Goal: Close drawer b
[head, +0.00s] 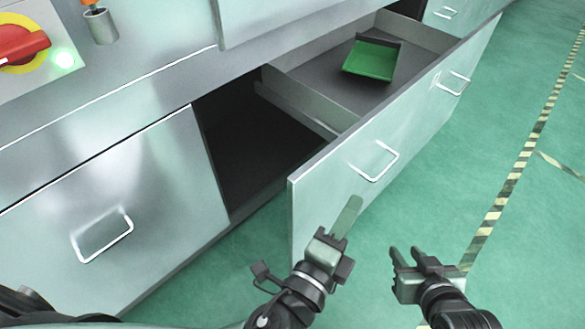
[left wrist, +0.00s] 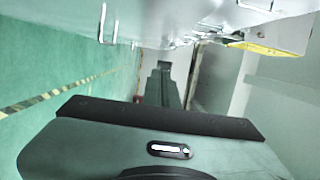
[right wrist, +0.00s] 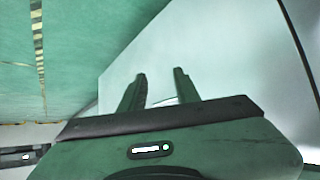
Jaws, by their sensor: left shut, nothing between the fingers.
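A wide drawer (head: 335,190) stands pulled out in the head view, its pale metal front facing me with two bar handles, the nearer handle (head: 376,163) and the farther handle (head: 455,84). No letter is readable on it, so I cannot confirm it is drawer b. My left gripper (head: 347,216) is shut and empty, its fingers in front of the drawer front below the nearer handle; I cannot tell if they touch it. My right gripper (head: 408,256) is open and empty, to the right, over the floor. Its two parted fingers also show in the right wrist view (right wrist: 160,90).
A green tray (head: 371,60) lies inside the open drawer. A shut drawer front (head: 90,230) with its own handle is at left. A red knob (head: 20,44) and a metal cup (head: 100,26) sit on the upper left surface. Green floor (head: 440,190) is clear at right.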

